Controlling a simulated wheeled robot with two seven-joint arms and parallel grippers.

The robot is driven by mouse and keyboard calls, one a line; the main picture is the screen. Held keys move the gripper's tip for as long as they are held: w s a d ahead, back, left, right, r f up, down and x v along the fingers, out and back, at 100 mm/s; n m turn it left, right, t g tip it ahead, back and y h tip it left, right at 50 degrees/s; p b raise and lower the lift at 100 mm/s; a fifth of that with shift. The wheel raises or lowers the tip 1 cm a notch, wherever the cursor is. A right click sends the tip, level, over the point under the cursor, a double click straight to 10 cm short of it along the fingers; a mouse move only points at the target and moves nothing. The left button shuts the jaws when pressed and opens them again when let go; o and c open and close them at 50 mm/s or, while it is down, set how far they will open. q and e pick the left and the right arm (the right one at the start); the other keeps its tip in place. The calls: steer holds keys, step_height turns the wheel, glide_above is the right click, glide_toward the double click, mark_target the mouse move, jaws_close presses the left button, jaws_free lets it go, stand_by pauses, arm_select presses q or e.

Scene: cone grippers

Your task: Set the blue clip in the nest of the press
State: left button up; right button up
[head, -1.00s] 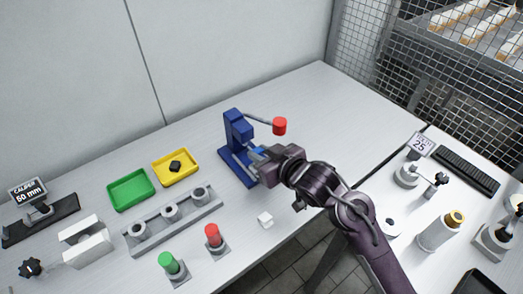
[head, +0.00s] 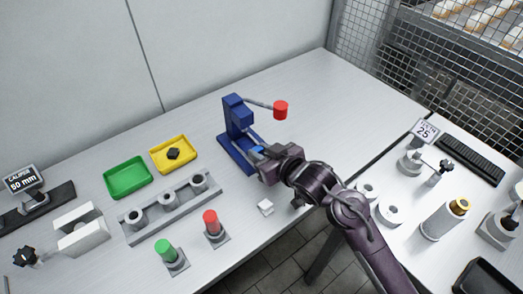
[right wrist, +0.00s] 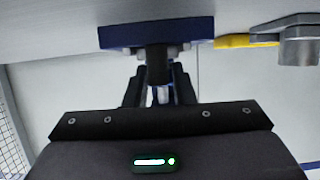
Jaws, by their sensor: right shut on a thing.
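The blue press (head: 236,118) stands on the table in the middle of the head view, with its dark blue base toward me and a red-knobbed lever (head: 280,110) out to the right. My right gripper (head: 261,153) is at the press's front right, low over the base. It is shut on the blue clip (head: 257,149), of which only a small light-blue part shows. The nest is hidden, so I cannot tell whether the clip touches it. In the right wrist view the fingers (right wrist: 160,92) point at the press (right wrist: 155,33). My left gripper is not in view.
Left of the press are a yellow tray (head: 190,148) with a dark piece, a green tray (head: 128,178) and a grey rail (head: 172,217) with rings. A red button post (head: 211,223), a green one (head: 164,252) and a white cube (head: 265,207) stand in front. The table behind the press is clear.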

steer(key=o, duration=1)
steer(key=v, duration=0.7)
steer(key=shift+s+d+r, duration=0.1)
steer(key=shift+s+d, duration=0.15)
steer(key=shift+s, duration=0.05)
